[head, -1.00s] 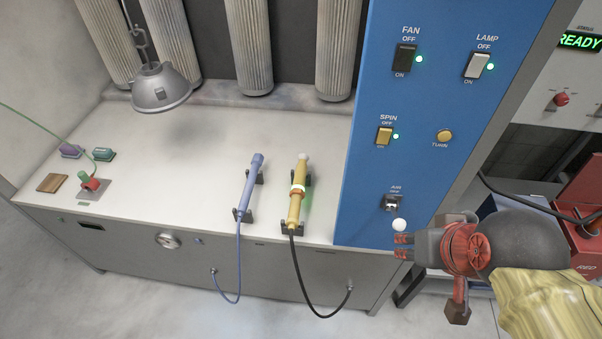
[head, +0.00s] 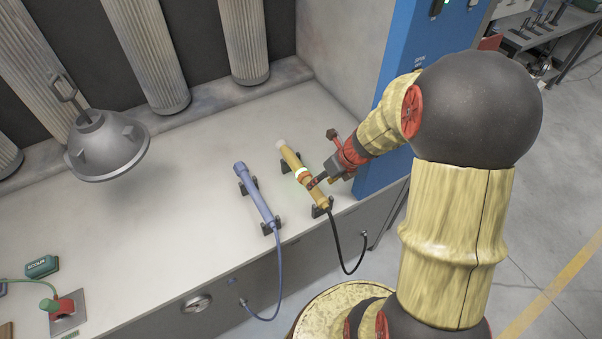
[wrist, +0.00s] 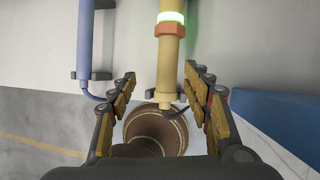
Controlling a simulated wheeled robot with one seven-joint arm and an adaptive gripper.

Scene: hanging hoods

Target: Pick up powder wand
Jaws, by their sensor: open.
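The yellow wand (head: 293,160) has a white tip, a glowing green-white band and a black hose (head: 347,262) at its lower end. It lies in dark cradles near the front edge of the bench (head: 190,215). My gripper (head: 316,183) is at its lower part, coming from the right. In the wrist view, my open gripper (wrist: 160,80) has its fingers apart on either side of the yellow wand (wrist: 168,62), with nothing clamped. The wand's orange collar shows above the fingertips. I cannot tell whether the fingers reach down around it.
A blue wand (head: 257,195) with a blue hose lies in its own cradles just left. A blue panel (head: 392,100) stands close on the right. The bench between lamp and wands is clear.

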